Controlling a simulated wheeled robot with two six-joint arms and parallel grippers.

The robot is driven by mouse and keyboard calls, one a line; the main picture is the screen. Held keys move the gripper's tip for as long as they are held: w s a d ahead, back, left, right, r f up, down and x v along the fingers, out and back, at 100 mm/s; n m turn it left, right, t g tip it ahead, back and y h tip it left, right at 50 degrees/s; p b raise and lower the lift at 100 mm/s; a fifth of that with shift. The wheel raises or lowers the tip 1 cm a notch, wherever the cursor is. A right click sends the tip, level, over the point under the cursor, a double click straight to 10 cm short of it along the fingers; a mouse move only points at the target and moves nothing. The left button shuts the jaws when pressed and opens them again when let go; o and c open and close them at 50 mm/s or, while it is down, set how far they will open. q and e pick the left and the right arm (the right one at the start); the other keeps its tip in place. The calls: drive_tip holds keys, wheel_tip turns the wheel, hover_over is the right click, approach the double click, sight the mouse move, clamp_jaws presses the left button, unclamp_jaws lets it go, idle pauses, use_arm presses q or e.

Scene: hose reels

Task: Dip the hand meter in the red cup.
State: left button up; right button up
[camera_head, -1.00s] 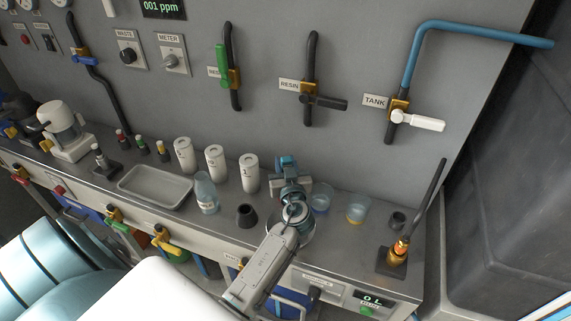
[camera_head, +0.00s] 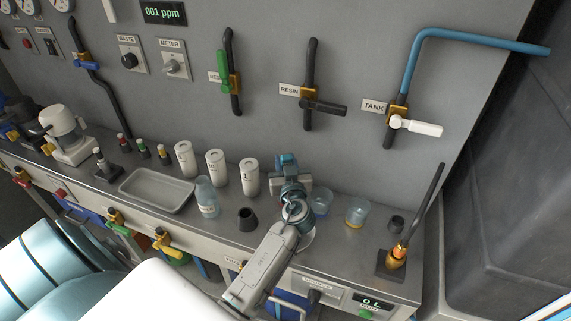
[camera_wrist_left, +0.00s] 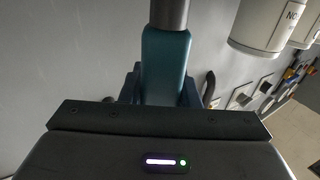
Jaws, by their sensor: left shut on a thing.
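My left gripper (camera_head: 290,168) is over the bench, its arm coming up from the lower edge of the head view. In the left wrist view the gripper (camera_wrist_left: 163,88) is shut on a teal body with a grey metal end, which looks like the hand meter (camera_wrist_left: 165,60). The arm mostly hides it in the head view. I cannot make out a red cup. Two clear cups stand right of the gripper: a bluish one (camera_head: 321,201) and one with yellow liquid (camera_head: 356,213). My right gripper is not in view.
White canisters (camera_head: 249,177), a clear bottle (camera_head: 207,197), a dark cone-shaped piece (camera_head: 247,219) and a grey tray (camera_head: 157,190) stand left of the gripper. Valves and pipes line the wall behind.

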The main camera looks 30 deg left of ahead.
sight(287, 161)
use_arm(q)
drive_tip(key=shift+r+p, duration=0.75)
drive_tip(key=shift+r, duration=0.9)
wheel_tip(287, 161, up, 4)
drive_tip(key=shift+r+p, duration=0.15)
drive_tip(key=shift+p, duration=0.9)
